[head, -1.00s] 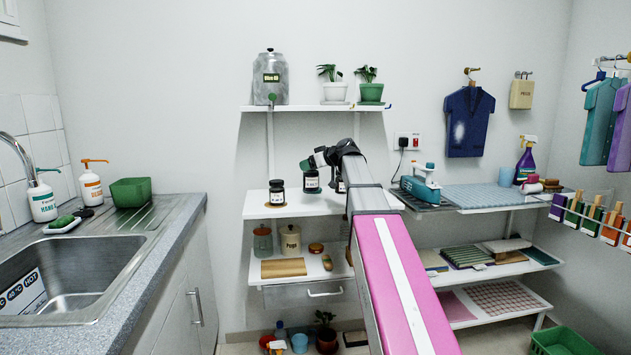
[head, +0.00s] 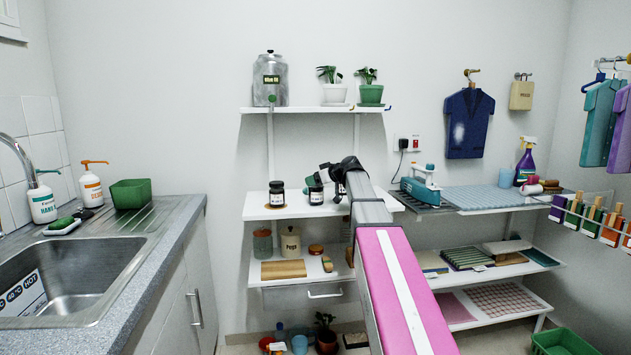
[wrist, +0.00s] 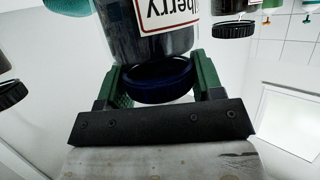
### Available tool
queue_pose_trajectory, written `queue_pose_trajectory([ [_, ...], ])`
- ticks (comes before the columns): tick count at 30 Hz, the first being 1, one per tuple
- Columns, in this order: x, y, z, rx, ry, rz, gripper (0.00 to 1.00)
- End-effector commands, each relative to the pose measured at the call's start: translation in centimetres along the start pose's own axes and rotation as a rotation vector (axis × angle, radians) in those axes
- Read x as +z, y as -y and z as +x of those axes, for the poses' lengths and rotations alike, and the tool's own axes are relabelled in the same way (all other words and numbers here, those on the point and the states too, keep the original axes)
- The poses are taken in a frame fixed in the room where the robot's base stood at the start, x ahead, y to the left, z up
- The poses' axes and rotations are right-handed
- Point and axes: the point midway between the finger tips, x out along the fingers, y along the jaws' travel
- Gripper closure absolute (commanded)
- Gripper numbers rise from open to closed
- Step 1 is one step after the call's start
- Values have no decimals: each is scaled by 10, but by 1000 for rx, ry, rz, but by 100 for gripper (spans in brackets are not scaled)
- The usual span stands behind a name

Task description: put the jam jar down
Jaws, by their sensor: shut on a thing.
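The jam jar (head: 316,195), dark with a white label, is at the upper shelf's middle, below my gripper (head: 314,179). In the wrist view the green fingers (wrist: 160,82) are shut around the dark blue lid of the jar (wrist: 150,45), whose red-edged label is partly cut off. The jar looks upright, with its base at or just above the shelf (head: 300,211); I cannot tell whether it touches. Its base is outside the wrist view.
A similar dark jar (head: 277,194) stands to the left on the same shelf. Another (head: 338,193) is just right, partly hidden by my arm. Bare shelf shows in front. A higher shelf (head: 315,109) holds a metal canister and potted plants.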

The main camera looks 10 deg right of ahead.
Motion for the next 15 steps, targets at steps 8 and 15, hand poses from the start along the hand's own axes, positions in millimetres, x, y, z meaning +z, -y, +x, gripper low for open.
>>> queue_pose_trajectory([
  [8, 2, 0, 1, 0, 0, 0, 14],
  [15, -1, 0, 0, 0, 0, 0, 14],
])
